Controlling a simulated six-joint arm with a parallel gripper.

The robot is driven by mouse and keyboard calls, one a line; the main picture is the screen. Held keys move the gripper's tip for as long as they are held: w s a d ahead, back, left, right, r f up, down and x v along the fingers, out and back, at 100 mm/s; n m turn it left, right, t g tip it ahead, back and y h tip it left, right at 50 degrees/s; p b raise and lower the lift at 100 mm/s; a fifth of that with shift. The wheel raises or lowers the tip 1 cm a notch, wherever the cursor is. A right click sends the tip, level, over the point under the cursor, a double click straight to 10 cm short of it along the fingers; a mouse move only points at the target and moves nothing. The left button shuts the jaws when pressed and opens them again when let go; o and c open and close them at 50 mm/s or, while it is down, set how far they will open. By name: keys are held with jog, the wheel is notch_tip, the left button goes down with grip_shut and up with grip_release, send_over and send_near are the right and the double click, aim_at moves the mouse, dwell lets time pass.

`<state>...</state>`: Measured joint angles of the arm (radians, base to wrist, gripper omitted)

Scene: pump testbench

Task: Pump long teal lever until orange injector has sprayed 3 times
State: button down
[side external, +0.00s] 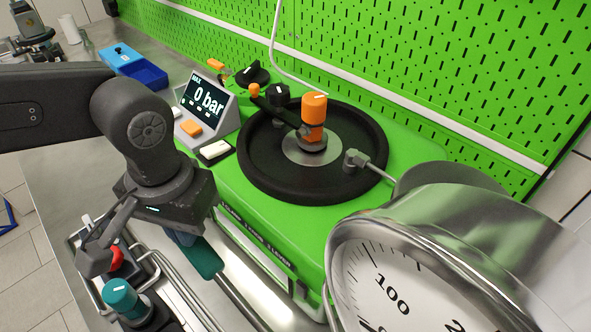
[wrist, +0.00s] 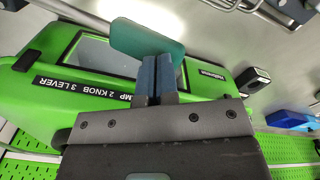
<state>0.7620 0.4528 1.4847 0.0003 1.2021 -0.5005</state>
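The long lever's teal grip (side external: 202,258) lies just below my gripper (side external: 180,238) in the side view, with its metal rod running down to the right. In the wrist view the teal grip (wrist: 148,40) crosses at the fingertips. The blue-grey fingers of my gripper (wrist: 157,62) are close together with only a thin gap. They overlap the grip; whether it touches them is unclear. The orange injector (side external: 314,112) stands upright over the middle of the round black bowl (side external: 255,160). No spray shows. The display (side external: 203,98) reads 0 bar.
A large pressure gauge (side external: 400,285) fills the lower right. A teal knob (side external: 122,298) and a red one (side external: 112,258) sit by metal rails at lower left. A green pegboard (side external: 430,70) stands behind, and a blue bin (side external: 140,70) sits at the back left.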

jog(key=shift+w+a+f, duration=0.1)
jog(key=shift+a+f, duration=0.05)
jog(key=shift+f, duration=1.4)
jog(key=shift+w+a+f, duration=0.1)
jog(key=shift+a+f, duration=0.05)
jog(key=shift+f, duration=1.4)
jog(key=shift+r, duration=0.1)
jog(key=shift+s+d+r, duration=0.1)
jog(key=shift+r, duration=1.1)
jog(key=shift+s+d+r, duration=0.1)
jog(key=shift+d+r, duration=0.05)
jog(key=shift+r, duration=1)
jog(key=shift+s+d+r, duration=0.1)
jog(key=shift+r, duration=1.1)
jog(key=shift+f, duration=0.1)
dwell(0.5)
